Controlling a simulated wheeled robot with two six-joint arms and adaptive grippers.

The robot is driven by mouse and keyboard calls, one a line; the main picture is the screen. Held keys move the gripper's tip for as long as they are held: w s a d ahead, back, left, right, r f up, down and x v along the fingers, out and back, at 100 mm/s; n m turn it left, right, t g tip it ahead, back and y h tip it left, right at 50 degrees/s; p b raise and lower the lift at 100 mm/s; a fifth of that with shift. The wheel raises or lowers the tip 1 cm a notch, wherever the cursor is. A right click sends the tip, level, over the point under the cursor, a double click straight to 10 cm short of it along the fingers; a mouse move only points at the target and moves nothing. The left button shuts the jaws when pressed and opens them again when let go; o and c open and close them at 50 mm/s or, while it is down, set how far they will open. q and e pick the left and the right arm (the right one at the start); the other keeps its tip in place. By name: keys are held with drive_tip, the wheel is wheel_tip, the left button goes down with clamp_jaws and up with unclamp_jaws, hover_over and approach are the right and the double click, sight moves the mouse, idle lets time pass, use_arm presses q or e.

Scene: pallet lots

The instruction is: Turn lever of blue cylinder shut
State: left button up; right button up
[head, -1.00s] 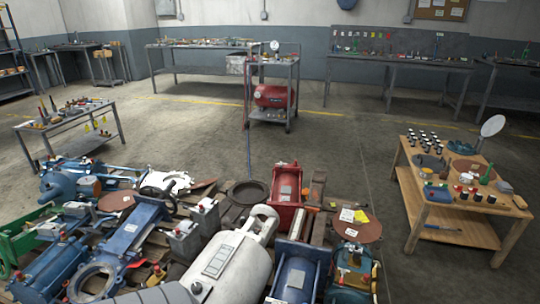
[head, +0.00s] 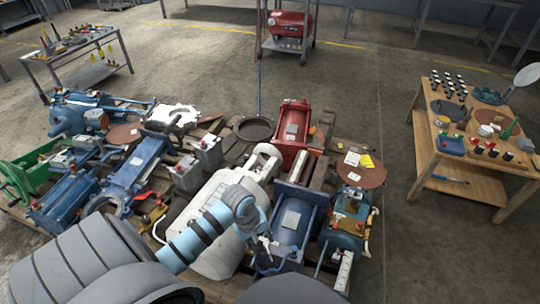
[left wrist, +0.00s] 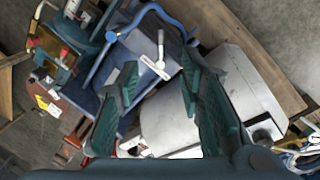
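A dark blue cylinder (head: 296,222) with a pale label plate lies on the pallet, right of a large white cylinder (head: 222,190). In the left wrist view the blue cylinder (left wrist: 118,70) lies at the left, with a curved blue pipe at its end. A small white lever (left wrist: 160,48) rises near that end, seen beyond and between my fingers. My left gripper (head: 263,242) is above the pallet at the blue cylinder's near left side. Its two green fingers (left wrist: 158,80) are spread apart with nothing held. I cannot tell any contact with the lever. My right gripper is not seen.
Other blue units (head: 135,172), a red unit (head: 291,135) and a teal machine (head: 347,215) crowd the pallet. A wooden table (head: 440,160) with small parts stands at the right. Open floor lies between it and the pallet.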

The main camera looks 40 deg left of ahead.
use_arm(q)
drive_tip(key=b, duration=0.6)
hover_over(271, 258)
drive_tip(key=s, duration=0.1)
drive_tip(key=s+a+x, duration=0.1)
drive_tip(key=s+x, duration=0.1)
drive_tip(key=x, duration=0.7)
drive_tip(key=shift+w+a+f+b, duration=0.1)
drive_tip(key=shift+f+b, duration=0.15)
drive_tip(key=shift+f, duration=0.3)
drive_tip(key=shift+w+a+f+b, duration=0.1)
drive_tip(key=shift+f+b, duration=0.15)
drive_tip(key=shift+f, duration=0.35)
drive_tip(key=shift+b+x, duration=0.7)
drive_tip(key=shift+x, duration=0.55)
drive_tip(key=shift+w+f, duration=0.1)
drive_tip(key=shift+f, duration=0.1)
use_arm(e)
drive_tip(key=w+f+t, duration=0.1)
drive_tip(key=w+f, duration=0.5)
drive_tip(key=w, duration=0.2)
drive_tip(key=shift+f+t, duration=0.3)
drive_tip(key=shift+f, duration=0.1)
use_arm(q)
drive_tip(key=shift+d+r, duration=0.1)
clamp_jaws()
